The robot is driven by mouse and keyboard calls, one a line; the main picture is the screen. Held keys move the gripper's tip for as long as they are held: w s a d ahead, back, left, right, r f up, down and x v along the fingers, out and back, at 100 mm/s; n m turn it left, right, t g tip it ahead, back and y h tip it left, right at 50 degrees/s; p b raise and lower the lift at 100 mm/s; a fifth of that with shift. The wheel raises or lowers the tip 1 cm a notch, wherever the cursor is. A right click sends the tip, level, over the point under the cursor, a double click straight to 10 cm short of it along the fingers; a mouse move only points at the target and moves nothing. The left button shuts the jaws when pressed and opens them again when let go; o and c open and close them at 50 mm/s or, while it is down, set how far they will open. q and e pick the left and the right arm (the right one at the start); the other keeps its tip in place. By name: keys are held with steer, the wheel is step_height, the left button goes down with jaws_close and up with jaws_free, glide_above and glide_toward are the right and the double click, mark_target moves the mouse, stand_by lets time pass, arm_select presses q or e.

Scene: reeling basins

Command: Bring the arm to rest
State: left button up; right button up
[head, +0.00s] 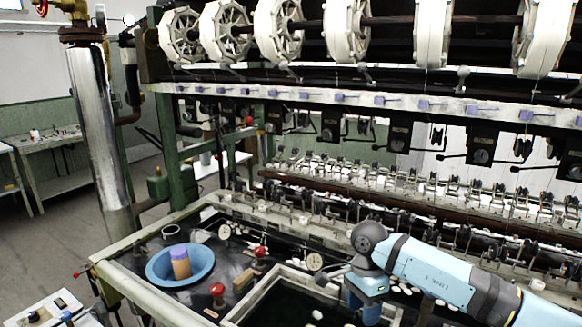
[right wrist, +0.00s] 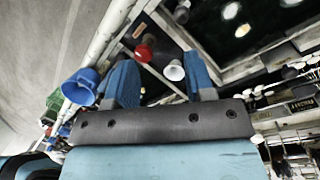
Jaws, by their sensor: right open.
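My right arm (head: 435,275) comes in from the lower right of the head view, light blue with grey joints. My right gripper (head: 366,305) points down over the basin bench, close to the dark basin's right side. In the right wrist view its two blue fingers stand wide apart, with nothing held between them (right wrist: 160,75). My left arm and gripper are not in view.
A blue bowl (head: 161,272) holding an orange and purple cylinder (head: 180,262) stands on the bench's left part. Red knobs (head: 217,290) stand beside the dark basin (head: 285,306). Reeling machinery (head: 340,195) fills the back. Open floor (head: 45,250) lies left.

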steer(key=s+a+f+m+g+y, duration=0.2)
steer(key=s+a+f+g+y, duration=0.15)
steer(key=s+a+y, duration=0.65)
steer(key=s+a+r+m+t+y+p, duration=0.1)
steer(key=s+a+r+m+t+y, duration=0.1)
steer(key=a+m+y, duration=0.3)
steer(key=s+a+r+m+t+y, duration=0.2)
steer(key=a+m+t+y, duration=0.15)
steer(key=m, duration=0.35)
steer(key=s+d+f+m+t+h+p, duration=0.1)
steer(key=d+f+m+t+h, duration=0.4)
steer(key=m+t, duration=0.7)
steer(key=d+f+m+t+h, duration=0.45)
steer(key=d+m, duration=0.35)
steer(key=m, duration=0.9)
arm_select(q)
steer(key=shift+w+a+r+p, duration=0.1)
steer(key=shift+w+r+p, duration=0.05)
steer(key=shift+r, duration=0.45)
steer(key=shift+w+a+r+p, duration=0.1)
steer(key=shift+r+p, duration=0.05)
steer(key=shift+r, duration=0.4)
arm_select(e)
steer(key=s+d+f+m+g+h, duration=0.5)
steer(key=s+d+f+m, duration=0.4)
steer(key=s+f+m, duration=0.3)
steer(key=shift+s+d+f+h, duration=0.15)
steer(key=shift+s+d+h, duration=0.05)
steer(key=shift+s+h, duration=0.4)
steer(key=shift+s, duration=0.1)
